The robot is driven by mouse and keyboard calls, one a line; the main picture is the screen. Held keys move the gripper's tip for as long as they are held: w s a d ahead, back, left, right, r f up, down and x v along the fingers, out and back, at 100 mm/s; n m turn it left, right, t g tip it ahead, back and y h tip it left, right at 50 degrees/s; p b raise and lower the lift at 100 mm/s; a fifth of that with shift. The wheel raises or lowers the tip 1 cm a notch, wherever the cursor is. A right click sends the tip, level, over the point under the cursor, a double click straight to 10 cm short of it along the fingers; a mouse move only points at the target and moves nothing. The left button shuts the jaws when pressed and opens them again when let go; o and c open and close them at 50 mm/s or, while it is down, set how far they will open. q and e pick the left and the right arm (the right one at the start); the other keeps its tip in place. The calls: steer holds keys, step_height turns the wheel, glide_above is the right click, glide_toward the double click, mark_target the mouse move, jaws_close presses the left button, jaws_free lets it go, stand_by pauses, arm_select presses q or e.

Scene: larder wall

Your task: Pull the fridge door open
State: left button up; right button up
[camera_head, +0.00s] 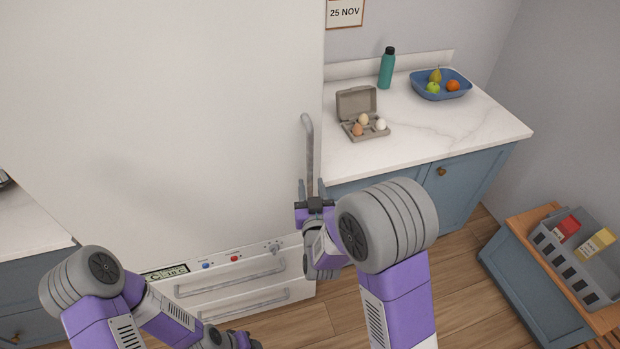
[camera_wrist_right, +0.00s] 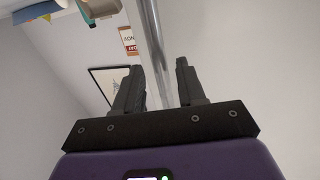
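The fridge door (camera_head: 190,110) is a large plain white panel filling the left and middle of the head view; it looks shut. Its grey upright bar handle (camera_head: 309,150) runs along the door's right edge, bent at the top. My right gripper (camera_head: 314,190) is at the handle's lower part, fingers pointing up along it. In the right wrist view the handle (camera_wrist_right: 150,30) runs down between the two fingers (camera_wrist_right: 162,85), which stand apart with a gap beside the bar.
Below the door are a control strip (camera_head: 205,265) and drawers with bar handles. Right of the fridge, a marble counter (camera_head: 440,130) holds an egg carton (camera_head: 365,128), a green bottle (camera_head: 387,68) and a blue fruit bowl (camera_head: 440,93). A cart with a grey crate (camera_head: 575,280) stands lower right.

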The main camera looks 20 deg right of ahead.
mark_target(310, 182)
steer(key=shift+w+d, duration=0.15)
steer(key=shift+w, duration=0.65)
steer(key=shift+w+d, duration=0.1)
steer(key=shift+w, duration=0.7)
steer(key=shift+c, duration=0.2)
jaws_close()
